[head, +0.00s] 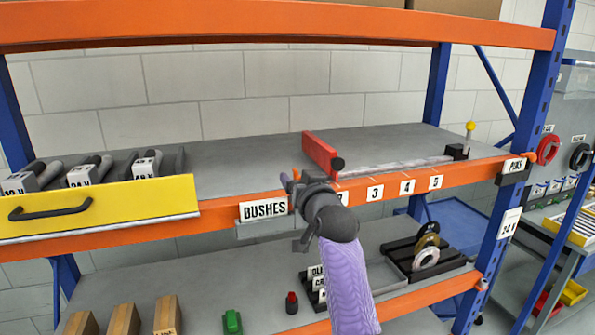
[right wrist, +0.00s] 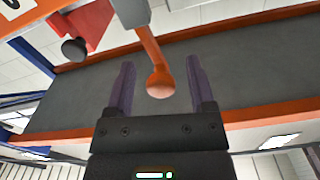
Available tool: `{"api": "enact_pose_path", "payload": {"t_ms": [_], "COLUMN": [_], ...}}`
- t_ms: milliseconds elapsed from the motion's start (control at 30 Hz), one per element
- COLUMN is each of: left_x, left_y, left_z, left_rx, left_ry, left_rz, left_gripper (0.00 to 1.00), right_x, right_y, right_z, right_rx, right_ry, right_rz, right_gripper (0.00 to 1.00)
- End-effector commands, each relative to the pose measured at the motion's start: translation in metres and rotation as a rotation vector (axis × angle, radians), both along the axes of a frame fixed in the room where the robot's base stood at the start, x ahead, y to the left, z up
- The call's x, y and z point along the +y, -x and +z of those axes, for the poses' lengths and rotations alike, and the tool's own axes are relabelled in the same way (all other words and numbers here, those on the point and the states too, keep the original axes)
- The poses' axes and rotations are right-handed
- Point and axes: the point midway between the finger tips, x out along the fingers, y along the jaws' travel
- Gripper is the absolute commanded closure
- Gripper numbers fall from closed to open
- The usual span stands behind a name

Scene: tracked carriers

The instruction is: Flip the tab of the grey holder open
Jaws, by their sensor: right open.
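The grey holder (head: 262,230) hangs on the front of the orange shelf beam under a BUSHES label (head: 263,210). Part of it shows as a pale grey piece (right wrist: 131,12) at the top of the right wrist view. Its orange tab (right wrist: 152,48) has a rounded end and lies between my fingers there, with gaps on both sides. In the head view my right gripper hides the tab. My right gripper (head: 290,181) is open at the holder's right end; its purple fingers also show in the right wrist view (right wrist: 160,88). My left gripper is out of view.
A red carrier (head: 320,152) with a black knob stands on the shelf just behind my right gripper. A yellow drawer front (head: 110,212) is at the left. A black PINS holder (head: 513,179) with an orange end is at the right post.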

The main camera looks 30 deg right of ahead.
Motion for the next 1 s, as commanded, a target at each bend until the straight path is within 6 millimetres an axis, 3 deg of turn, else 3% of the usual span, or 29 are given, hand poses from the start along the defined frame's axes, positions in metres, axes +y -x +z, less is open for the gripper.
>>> {"api": "enact_pose_path", "payload": {"t_ms": [200, 433, 767, 933, 1000], "left_x": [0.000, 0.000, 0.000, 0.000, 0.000], "left_y": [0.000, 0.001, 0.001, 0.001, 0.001], "left_z": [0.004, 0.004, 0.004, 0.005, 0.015], "left_rx": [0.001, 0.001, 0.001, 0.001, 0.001], "left_ry": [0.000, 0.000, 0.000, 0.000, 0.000], "left_rz": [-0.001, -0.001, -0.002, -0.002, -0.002], "left_gripper": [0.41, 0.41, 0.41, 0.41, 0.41], "right_x": [-0.003, -0.004, -0.004, -0.004, -0.007], "right_y": [-0.015, -0.016, -0.015, -0.015, -0.015], "right_z": [0.000, -0.001, -0.001, 0.000, 0.003], "right_rx": [0.001, 0.000, 0.000, 0.000, -0.017], "right_ry": [0.000, 0.001, 0.001, -0.006, -0.087], "right_rz": [0.000, 0.000, 0.000, 0.000, 0.001], "right_gripper": [0.31, 0.31, 0.98, 1.00, 1.00]}}
